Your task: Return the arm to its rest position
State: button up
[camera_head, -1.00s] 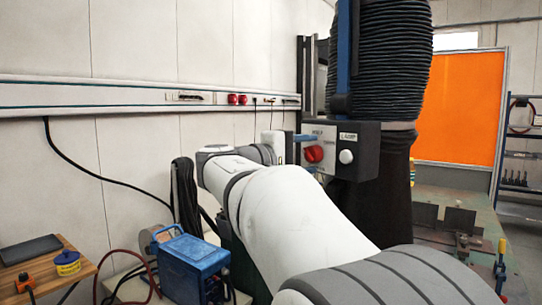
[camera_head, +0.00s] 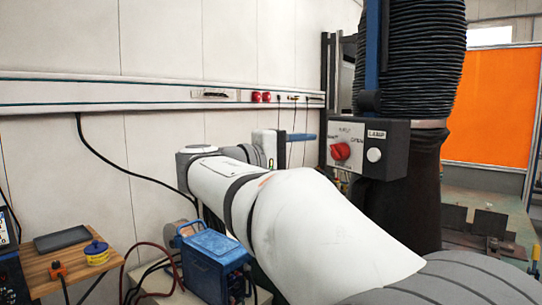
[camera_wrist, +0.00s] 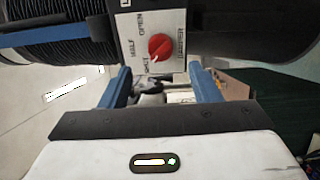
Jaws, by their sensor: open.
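My gripper (camera_wrist: 161,82) shows in the wrist view as two blue fingers spread apart, with nothing held between them. Beyond them is a grey control box (camera_wrist: 150,22) with a red knob (camera_wrist: 159,46) and labels including HALF and OPEN. In the head view my white arm reaches forward from the lower right. One blue finger of my gripper (camera_head: 302,137) shows left of the control box (camera_head: 397,150) and its red knob (camera_head: 341,151), with a small gap between. The other finger is hidden there.
A black ribbed duct (camera_head: 420,60) rises behind the box. A blue machine (camera_head: 212,262) stands below my arm. A wooden table (camera_head: 75,265) is at lower left. The wall rail (camera_head: 130,95) runs behind. An orange screen (camera_head: 497,105) stands at right.

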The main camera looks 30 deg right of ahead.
dwell(0.4)
jog(key=s+a+f+n+t+y+p, duration=0.1)
jog(key=s+a+f+y+p, duration=0.15)
jog(key=f+y, duration=0.4)
jog(key=s+a+f+n+y+p, duration=0.1)
jog(key=s+a+f+y+p, duration=0.2)
jog(key=f, duration=0.6)
jog(key=s+a+f+m+y+p, duration=0.3)
jog(key=s+a+f+y+p, duration=0.3)
jog(key=a+f, duration=0.4)
jog(key=s+a+y, duration=0.1)
jog(key=a+y, duration=0.1)
jog(key=a, duration=0.1)
jog(key=shift+a+f, duration=0.25)
